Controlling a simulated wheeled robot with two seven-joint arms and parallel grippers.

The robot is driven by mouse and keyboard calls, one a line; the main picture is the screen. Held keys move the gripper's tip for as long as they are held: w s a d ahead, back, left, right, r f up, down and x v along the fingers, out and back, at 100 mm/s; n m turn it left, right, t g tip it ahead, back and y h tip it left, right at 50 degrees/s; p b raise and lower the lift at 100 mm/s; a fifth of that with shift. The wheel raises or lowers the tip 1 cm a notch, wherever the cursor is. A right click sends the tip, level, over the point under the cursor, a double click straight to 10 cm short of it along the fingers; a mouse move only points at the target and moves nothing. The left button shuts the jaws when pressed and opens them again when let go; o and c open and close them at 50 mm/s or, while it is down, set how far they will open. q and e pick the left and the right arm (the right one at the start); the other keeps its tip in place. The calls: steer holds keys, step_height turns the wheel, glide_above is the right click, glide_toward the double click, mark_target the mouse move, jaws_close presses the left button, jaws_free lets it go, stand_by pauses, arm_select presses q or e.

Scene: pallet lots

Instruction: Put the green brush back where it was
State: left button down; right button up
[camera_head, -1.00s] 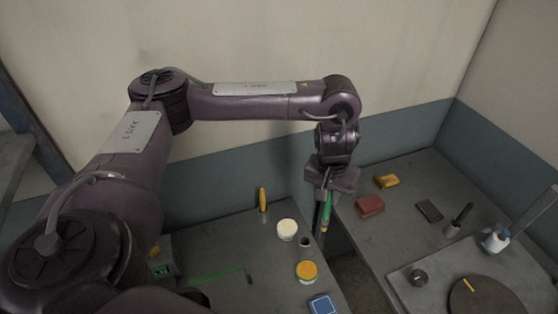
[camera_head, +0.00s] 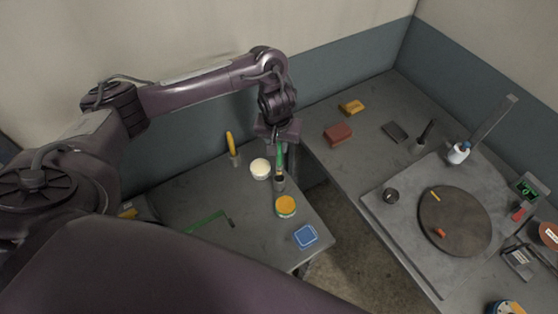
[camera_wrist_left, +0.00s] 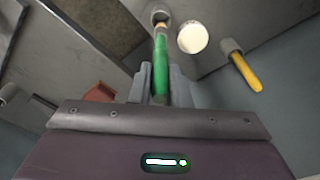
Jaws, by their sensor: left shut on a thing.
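The green brush (camera_head: 279,158) hangs upright from my left gripper (camera_head: 279,146), which is shut on its handle. The left wrist view shows the green handle (camera_wrist_left: 160,66) between the fingers (camera_wrist_left: 160,88). A small grey cup-like holder (camera_head: 279,184) stands on the left table directly below the brush. The brush's lower end is at the holder's mouth (camera_wrist_left: 160,14); I cannot tell how far inside it is. My right gripper is not in view.
A yellow-handled tool (camera_head: 230,142) stands in a holder beside a white round tub (camera_head: 260,168). A yellow-lidded jar (camera_head: 286,206) and blue box (camera_head: 306,236) are nearer. A red block (camera_head: 338,133) lies on the right table, across a gap.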

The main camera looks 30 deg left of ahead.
arm_select(q)
steer(key=b, duration=0.2)
glide_above(279, 165)
steer(key=f, duration=0.4)
steer(key=shift+w, duration=0.25)
steer(key=shift+w+a+f+b, duration=0.1)
steer(key=shift+a+f+b, duration=0.05)
steer(key=shift+f+b, duration=0.65)
step_height(279, 165, down, 3)
steer(key=shift+f+b, duration=0.2)
steer(key=shift+b, duration=0.7)
steer(key=shift+r, duration=0.1)
steer(key=c, duration=1.4)
jaws_free()
steer(key=shift+o, duration=0.2)
